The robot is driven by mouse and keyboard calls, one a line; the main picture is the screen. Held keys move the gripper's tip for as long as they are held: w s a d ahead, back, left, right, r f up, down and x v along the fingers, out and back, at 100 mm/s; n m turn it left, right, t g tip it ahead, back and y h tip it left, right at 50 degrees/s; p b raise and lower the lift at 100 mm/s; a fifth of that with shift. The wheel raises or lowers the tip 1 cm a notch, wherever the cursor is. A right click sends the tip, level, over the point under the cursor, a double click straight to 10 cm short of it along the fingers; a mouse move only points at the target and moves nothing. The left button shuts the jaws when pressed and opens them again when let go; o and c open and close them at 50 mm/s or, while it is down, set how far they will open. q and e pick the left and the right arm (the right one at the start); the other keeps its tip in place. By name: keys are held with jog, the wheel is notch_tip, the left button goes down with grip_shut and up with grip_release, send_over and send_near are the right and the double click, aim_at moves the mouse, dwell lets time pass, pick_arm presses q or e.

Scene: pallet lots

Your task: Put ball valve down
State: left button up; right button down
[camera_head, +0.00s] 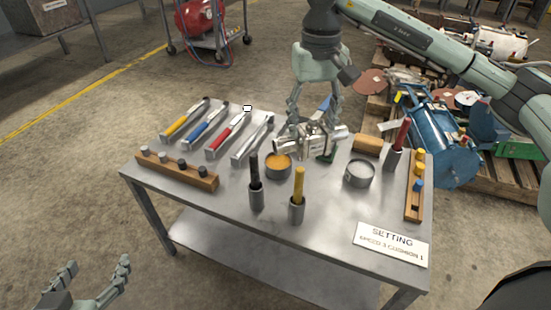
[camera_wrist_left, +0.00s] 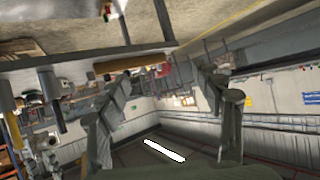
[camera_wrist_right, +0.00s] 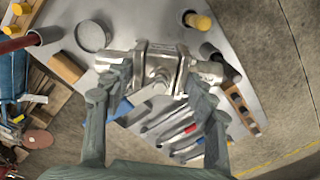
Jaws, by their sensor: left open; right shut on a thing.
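The ball valve (camera_head: 311,142) is a silvery metal fitting with pipe ends on both sides. My right gripper (camera_head: 315,120) is shut on it over the far middle part of the metal table (camera_head: 225,217). In the right wrist view the valve (camera_wrist_right: 160,68) lies crosswise between the fingers of my right gripper (camera_wrist_right: 158,95). I cannot tell whether the valve touches the table top. A blue part shows just behind it. My left gripper (camera_head: 92,285) is open and empty, low at the bottom left, off the table. Its fingers also show in the left wrist view (camera_wrist_left: 168,95).
Several colored-handled tools (camera_head: 225,137) lie at the table's back left. Wooden peg blocks (camera_head: 177,172) stand at the left and right. A tin with orange contents (camera_head: 278,165), a grey tin (camera_head: 359,174), upright holders (camera_head: 296,211) and a sign (camera_head: 392,243) surround the valve.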

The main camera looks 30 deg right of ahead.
aim_at(314, 130)
notch_tip(314, 130, down, 5)
jog(key=shift+s+r+b, duration=0.15)
jog(key=shift+r+b, duration=0.05)
jog(key=shift+b, duration=0.75)
notch_tip(314, 130, down, 10)
jog(key=shift+b, duration=0.55)
pick_arm(q)
jog(key=d+r+t+h, duration=0.2)
jog(key=d+r+t, duration=0.2)
jog(key=r, duration=0.4)
jog(key=d+r+t+h, duration=0.3)
jog(key=r+t, duration=0.1)
jog(key=r, duration=0.3)
jog(key=shift+d+r, duration=0.4)
pick_arm(e)
jog(key=shift+f, duration=0.15)
pick_arm(q)
jog(key=shift+r, duration=0.1)
pick_arm(e)
jog(key=shift+f, duration=0.1)
jog(key=c, duration=1)
grip_release()
jog(key=shift+f, duration=0.1)
pick_arm(q)
jog(key=shift+s+r, duration=0.1)
jog(key=shift+r, duration=0.05)
pick_arm(e)
jog(key=o, duration=0.5)
